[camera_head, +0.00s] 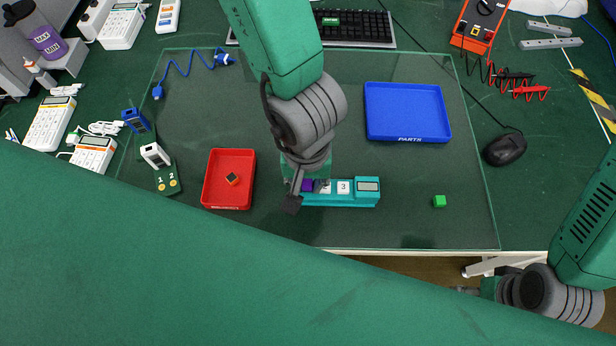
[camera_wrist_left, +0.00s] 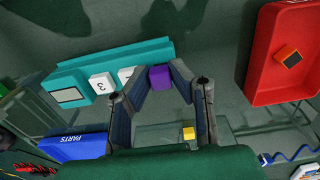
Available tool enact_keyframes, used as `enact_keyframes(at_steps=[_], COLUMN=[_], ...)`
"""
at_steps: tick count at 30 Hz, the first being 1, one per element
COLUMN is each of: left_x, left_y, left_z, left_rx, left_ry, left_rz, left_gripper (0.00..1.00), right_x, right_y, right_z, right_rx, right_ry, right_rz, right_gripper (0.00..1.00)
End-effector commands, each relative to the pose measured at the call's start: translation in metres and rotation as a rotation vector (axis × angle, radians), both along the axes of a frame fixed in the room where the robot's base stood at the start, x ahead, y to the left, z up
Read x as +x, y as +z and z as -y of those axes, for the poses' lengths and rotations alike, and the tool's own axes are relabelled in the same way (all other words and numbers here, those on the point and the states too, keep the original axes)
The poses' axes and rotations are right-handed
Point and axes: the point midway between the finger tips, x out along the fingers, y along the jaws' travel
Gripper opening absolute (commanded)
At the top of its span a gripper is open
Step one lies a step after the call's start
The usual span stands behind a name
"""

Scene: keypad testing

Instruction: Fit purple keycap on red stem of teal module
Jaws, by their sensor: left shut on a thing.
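The teal module (camera_head: 340,203) lies on the glass mat, with white keycaps and a grey screen. One white keycap shows a 3 (camera_head: 343,187); another is partly covered. My left gripper (camera_head: 303,190) is over the module's left end, shut on the purple keycap (camera_head: 307,186). In the left wrist view the purple keycap (camera_wrist_left: 160,78) sits between the fingertips, at the edge of the teal module (camera_wrist_left: 110,65), in line with the white keycaps. No red stem shows; I cannot tell whether the keycap touches the module. My right gripper (camera_head: 472,290) is low at the right, partly hidden.
A red tray (camera_head: 207,190) with an orange, dark-topped cube stands left of the module. A blue PARTS tray (camera_head: 408,133) is behind right. A green cube (camera_head: 439,201) lies to the right.

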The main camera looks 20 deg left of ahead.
Motion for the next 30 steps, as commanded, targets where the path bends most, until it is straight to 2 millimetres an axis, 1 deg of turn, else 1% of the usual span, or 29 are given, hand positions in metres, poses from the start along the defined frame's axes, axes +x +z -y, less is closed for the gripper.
enact_keyframes(at_steps=[9,10,11,12,30], left_x=[0.0,0.0,0.0,0.0001,0.0], left_y=[0.0,0.0,0.0,0.0,0.0001], left_z=[0.0,0.0,0.0,0.0,0.0], left_rx=[0.0,0.0,0.0,0.0,0.0], left_ry=[0.0,0.0,0.0,0.0,0.0], left_rz=[0.0,0.0,0.0,0.0,0.0], left_gripper=[0.06,0.24,0.35,0.42,0.42], right_x=[0.0,0.0,0.0,0.0,0.0], right_y=[0.0,0.0,0.0,0.0,0.0001], right_z=[0.0,0.0,0.0,0.0,0.0], right_rx=[0.0,0.0,0.0,0.0,0.0], right_ry=[0.0,0.0,0.0,0.0,0.0], right_rz=[0.0,0.0,0.0,0.0,0.0], right_gripper=[0.62,0.62,0.62,0.62,0.62])
